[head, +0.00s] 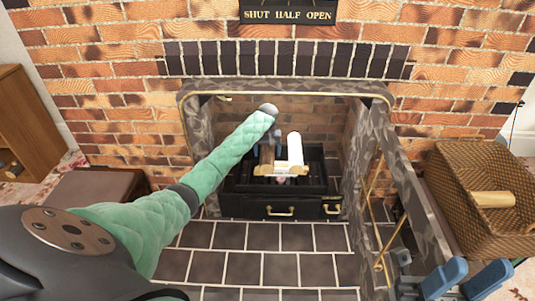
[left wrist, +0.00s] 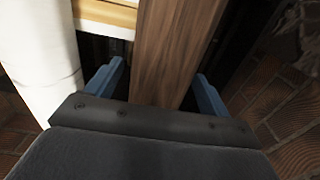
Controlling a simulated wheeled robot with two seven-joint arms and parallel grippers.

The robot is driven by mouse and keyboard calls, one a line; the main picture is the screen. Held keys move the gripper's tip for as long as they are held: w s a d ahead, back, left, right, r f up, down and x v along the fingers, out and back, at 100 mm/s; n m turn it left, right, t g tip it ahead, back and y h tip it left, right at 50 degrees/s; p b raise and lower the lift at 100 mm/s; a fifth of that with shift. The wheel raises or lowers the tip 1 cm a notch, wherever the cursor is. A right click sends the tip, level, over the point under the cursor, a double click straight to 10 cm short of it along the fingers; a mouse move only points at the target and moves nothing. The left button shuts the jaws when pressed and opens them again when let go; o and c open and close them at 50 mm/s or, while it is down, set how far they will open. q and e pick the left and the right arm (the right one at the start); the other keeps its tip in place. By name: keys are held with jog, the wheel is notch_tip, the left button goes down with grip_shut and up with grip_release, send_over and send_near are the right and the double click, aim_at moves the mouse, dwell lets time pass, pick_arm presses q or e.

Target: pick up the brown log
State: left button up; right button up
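The brown log (head: 266,157) stands in the black grate inside the fireplace, partly hidden by my left arm and gripper. In the left wrist view the brown log (left wrist: 172,50) runs between the two blue fingers of my left gripper (left wrist: 159,70). The fingers are apart on either side of it, with a gap at the left finger. In the head view my left gripper (head: 267,140) is small and partly hidden at the log. My right gripper (head: 482,268) is open and empty at the lower right, outside the fireplace.
A white log (head: 295,148) stands close to the right of the brown log, and a pale log (head: 281,170) lies across the front. The black grate (head: 250,207) has brass handles. A wicker basket (head: 470,222) holding another log (head: 493,199) stands at the right.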

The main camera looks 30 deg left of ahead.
pick_arm(q)
jog(key=shift+r, duration=0.1)
jog(key=c, duration=1.2)
